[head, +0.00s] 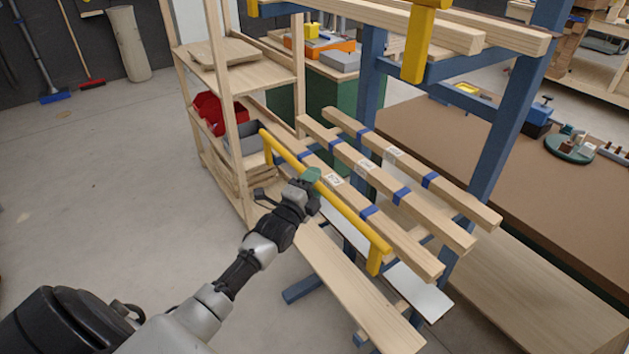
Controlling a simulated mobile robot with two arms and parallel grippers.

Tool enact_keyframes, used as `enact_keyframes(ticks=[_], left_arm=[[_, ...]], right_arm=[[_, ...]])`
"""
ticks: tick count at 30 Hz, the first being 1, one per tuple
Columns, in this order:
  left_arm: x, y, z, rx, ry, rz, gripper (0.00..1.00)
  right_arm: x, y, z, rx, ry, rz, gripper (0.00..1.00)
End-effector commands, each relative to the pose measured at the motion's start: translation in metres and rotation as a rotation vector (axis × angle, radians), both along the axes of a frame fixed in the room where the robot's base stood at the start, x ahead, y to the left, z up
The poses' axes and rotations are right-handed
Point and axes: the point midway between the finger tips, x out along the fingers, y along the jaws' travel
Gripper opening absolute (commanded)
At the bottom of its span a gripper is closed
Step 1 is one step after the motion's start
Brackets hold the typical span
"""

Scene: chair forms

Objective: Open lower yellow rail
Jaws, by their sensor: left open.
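The lower yellow rail (350,219) runs slantwise along the near side of a blue rack (490,150), in front of several wooden bars (400,243) with blue bands. Its far end is near the wooden shelf and its near end has a short downward tab. My left gripper (312,180) is at the rail's upper middle part, with its fingertips overlapping the rail in the picture. It is open; I cannot tell whether it touches the rail. Another yellow rail part (418,45) shows higher on the rack. My right gripper is not in view.
A wooden shelf unit (225,80) with a red bin (212,112) stands left of the rack. A lower wooden plank (340,285) lies below the rail. A brown workbench (480,165) is behind at right. The concrete floor at left is clear.

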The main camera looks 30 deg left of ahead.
Motion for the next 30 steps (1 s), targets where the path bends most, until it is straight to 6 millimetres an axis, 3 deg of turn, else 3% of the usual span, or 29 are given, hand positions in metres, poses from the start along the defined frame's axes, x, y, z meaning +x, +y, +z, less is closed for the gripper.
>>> enact_keyframes(ticks=[8, 15, 18, 30], left_arm=[[0.001, 0.000, 0.000, 0.000, 0.000, 0.000, 0.48], [0.001, 0.000, 0.000, 0.000, 0.000, 0.000, 0.11], [0.001, 0.000, 0.000, 0.000, 0.000, 0.000, 0.00], [-0.003, 0.001, -0.004, -0.015, -0.036, 0.001, 0.00]], right_arm=[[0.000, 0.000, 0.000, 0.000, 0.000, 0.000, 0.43], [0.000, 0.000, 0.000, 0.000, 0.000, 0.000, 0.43], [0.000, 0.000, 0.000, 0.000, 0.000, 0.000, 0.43], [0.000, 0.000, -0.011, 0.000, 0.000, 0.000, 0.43]])
